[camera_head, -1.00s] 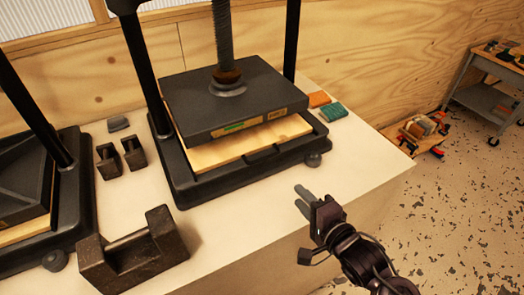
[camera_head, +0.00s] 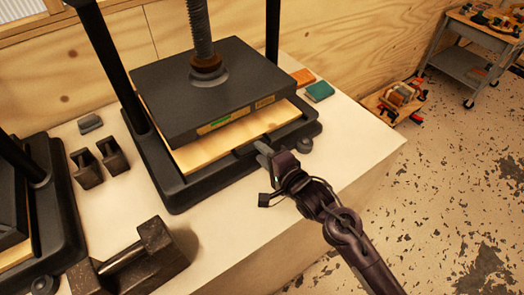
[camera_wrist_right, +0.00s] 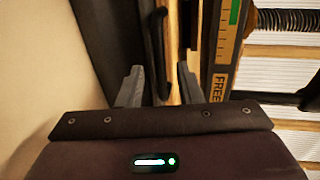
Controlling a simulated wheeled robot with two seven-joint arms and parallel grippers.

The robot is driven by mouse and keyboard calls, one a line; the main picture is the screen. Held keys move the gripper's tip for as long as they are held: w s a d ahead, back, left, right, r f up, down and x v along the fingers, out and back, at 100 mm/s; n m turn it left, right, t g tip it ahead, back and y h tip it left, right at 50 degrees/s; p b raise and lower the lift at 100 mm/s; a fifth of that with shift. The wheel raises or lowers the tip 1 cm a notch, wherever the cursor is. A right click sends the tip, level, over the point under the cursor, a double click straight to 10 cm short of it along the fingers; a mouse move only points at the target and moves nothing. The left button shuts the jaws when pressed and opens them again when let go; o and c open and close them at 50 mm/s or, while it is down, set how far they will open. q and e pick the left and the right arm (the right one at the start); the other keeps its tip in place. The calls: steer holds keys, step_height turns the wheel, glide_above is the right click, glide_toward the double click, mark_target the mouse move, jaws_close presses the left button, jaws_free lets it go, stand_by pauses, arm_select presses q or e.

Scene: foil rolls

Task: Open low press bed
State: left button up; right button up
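The middle press has a black upper plate (camera_head: 215,95) on a screw. Below it a pale wooden board (camera_head: 205,152) lies in a black base frame (camera_head: 200,187), with a gap between plate and board. My right gripper (camera_head: 263,153) is at the front edge of the base, near the front right part of the board. In the right wrist view its two grey fingers (camera_wrist_right: 160,80) are apart, with the board's edge (camera_wrist_right: 173,60) and dark frame ahead between them. Contact cannot be told. My left gripper is not in view.
A second press (camera_head: 45,215) stands at the left. Dark metal weights (camera_head: 140,262) and small blocks sit between and before the presses. Orange and teal blocks (camera_head: 319,91) lie right of the middle press. The table's front right is clear.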

steer(key=shift+w+a, duration=0.1)
steer(key=shift+a, duration=0.05)
steer(key=shift+c, duration=0.2)
jaws_close()
